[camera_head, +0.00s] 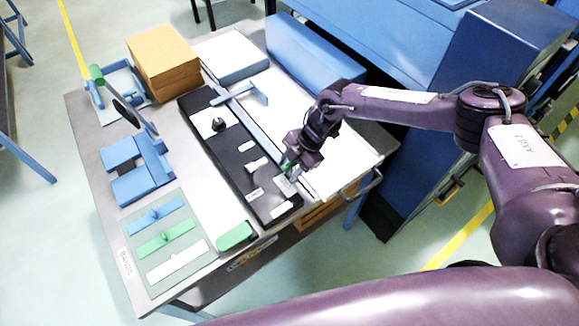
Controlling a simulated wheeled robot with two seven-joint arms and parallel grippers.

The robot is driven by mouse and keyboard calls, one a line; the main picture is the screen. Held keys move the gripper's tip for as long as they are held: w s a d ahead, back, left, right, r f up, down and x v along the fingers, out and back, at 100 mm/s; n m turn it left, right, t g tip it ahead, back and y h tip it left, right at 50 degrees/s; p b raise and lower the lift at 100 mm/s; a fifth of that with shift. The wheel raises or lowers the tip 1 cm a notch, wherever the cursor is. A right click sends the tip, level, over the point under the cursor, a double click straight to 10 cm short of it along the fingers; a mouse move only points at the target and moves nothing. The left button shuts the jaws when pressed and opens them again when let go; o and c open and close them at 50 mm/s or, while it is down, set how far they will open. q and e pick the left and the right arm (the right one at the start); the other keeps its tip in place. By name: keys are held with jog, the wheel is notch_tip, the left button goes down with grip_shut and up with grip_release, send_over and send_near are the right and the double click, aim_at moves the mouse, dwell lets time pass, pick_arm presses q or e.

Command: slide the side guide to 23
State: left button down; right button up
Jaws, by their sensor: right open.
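My right gripper (289,172) is open over the right part of the table, pointing down at the near end of a long grey-blue rail (253,127). A light-blue T-shaped piece (246,92) lies across the rail farther back and may be the side guide. The black board (226,150) left of the rail carries white labels and a black knob (218,124). The scale numbers are too small to read. My left gripper is not in view.
The grey table (95,165) also holds a cardboard-coloured block (163,62), a blue stand (140,175), and a mat with blue, green and white strips (163,240). A green block (235,236) lies near the front edge. A blue machine (400,45) stands behind.

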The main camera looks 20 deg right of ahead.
jog(key=b+v, duration=0.1)
jog(key=v, duration=0.6)
jog(key=shift+b, duration=0.3)
jog(key=shift+d+r, duration=0.15)
